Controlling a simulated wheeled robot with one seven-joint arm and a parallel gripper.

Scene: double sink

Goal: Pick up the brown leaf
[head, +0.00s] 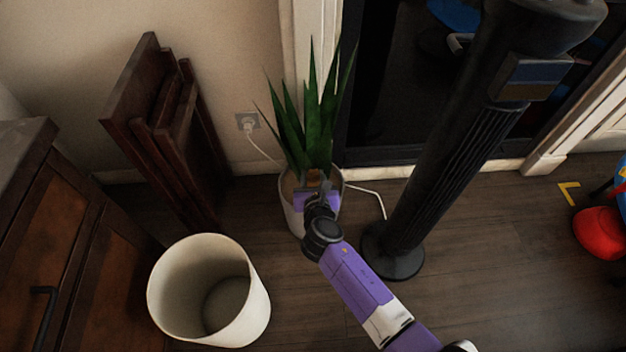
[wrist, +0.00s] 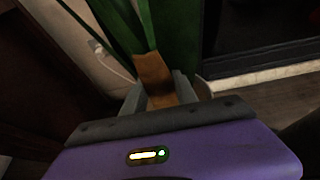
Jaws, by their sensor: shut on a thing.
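The brown leaf (wrist: 155,76) is between my gripper's fingers in the wrist view, at the base of a green potted plant. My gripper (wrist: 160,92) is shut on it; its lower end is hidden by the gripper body. In the head view my gripper (head: 313,186) is at the plant's white pot (head: 296,215), over its rim. The leaf is too small and covered to make out clearly there. The plant's long green leaves (head: 310,115) rise upright behind the gripper.
A black tower fan (head: 440,150) stands close on the right. An empty white bin (head: 165,300) is at the front left. Dark folded wooden boards (head: 150,125) lean on the wall, near a wooden cabinet (head: 75,260). A white cord (head: 262,152) runs behind the pot.

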